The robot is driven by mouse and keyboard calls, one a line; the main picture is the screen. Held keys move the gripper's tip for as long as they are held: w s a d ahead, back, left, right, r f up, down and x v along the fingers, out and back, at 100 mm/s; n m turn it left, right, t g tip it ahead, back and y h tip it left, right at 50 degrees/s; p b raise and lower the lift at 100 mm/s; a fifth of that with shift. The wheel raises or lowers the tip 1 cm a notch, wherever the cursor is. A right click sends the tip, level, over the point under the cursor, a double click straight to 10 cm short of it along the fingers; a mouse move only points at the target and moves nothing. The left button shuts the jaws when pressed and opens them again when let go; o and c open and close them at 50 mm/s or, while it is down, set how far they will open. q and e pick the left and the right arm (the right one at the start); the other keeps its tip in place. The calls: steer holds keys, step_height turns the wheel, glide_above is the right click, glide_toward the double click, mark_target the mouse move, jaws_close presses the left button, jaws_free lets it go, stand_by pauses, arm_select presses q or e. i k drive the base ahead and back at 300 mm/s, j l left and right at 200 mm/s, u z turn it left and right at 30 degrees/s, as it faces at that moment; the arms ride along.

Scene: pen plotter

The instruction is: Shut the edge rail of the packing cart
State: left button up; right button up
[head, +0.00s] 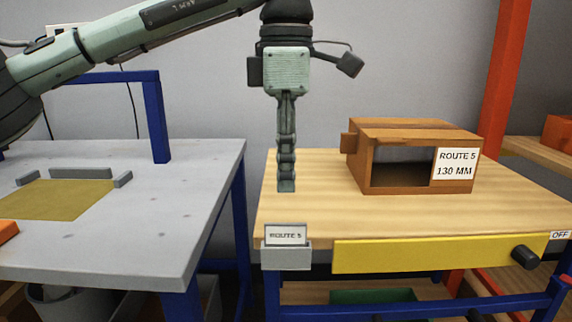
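The packing cart (320,212) has a light wooden top. Its yellow edge rail (425,253) runs along the front edge, with a black knob (525,257) near its right end. My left gripper (286,186) points straight down over the left part of the wooden top, behind and to the left of the rail and apart from it. Its fingers line up in one narrow column from this side, so the gap between them is hidden. No object shows in them. My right gripper is out of view.
A brown open box (400,132) labelled ROUTE 5 130 MM stands on the cart. A grey holder (286,257) with a ROUTE 5 card sits at the front left edge. An OFF label (560,235) is at right. A grey table (150,220) stands left, across a gap. An orange post (505,70) rises behind.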

mark_target(527, 250)
steer(key=k, duration=1.4)
